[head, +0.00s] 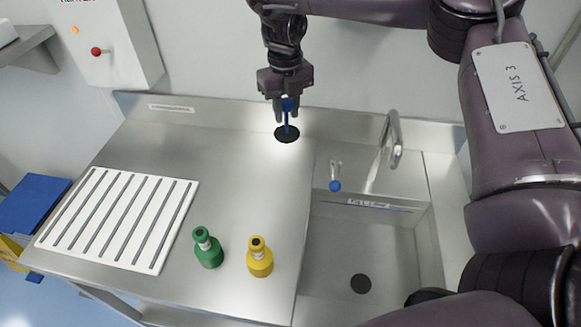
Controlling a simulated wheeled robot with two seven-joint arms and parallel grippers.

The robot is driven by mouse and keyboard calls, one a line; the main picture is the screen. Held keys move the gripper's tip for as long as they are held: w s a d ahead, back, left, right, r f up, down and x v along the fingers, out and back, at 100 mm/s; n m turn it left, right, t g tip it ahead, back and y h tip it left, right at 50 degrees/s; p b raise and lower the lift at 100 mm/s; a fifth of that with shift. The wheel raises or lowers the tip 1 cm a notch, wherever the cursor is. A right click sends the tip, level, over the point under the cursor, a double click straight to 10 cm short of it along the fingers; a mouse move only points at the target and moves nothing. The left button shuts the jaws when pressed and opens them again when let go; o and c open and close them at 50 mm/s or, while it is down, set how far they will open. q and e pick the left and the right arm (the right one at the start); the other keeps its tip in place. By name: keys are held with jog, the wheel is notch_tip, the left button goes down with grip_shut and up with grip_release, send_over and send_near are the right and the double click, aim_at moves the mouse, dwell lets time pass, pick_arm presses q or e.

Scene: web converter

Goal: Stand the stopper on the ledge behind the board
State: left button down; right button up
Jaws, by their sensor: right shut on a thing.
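My right gripper (286,110) points down over the back of the steel worktop, left of the sink. It is shut on the blue stem of the stopper (287,134), whose round black disc hangs level below the fingers. I cannot tell whether the disc touches the steel or is just above it. The board (118,217) is white with dark slots and lies flat at the left of the worktop. Behind it, a raised steel ledge (205,113) runs along the wall, with a small label on it. My left gripper is not in view.
A green bottle (208,250) and a yellow bottle (259,260) stand right of the board near the front. The sink (340,255) with its tap (390,145) and a blue-knobbed lever (335,185) is at right. The worktop between board and stopper is clear.

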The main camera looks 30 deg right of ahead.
jog(key=n, duration=0.2)
jog(key=w+d+r+n, duration=0.1)
jog(key=n, duration=0.1)
jog(key=r+n, duration=0.1)
jog(key=shift+w+d+n, duration=0.15)
jog(key=shift+w+n, duration=0.1)
jog(key=shift+n, duration=0.15)
jog(key=b, duration=0.2)
send_near(289, 176)
jog(key=shift+s+f+b, duration=0.15)
jog(key=shift+f+b, duration=0.15)
jog(key=shift+f, duration=0.7)
jog(key=shift+f, duration=0.1)
jog(key=o, duration=1)
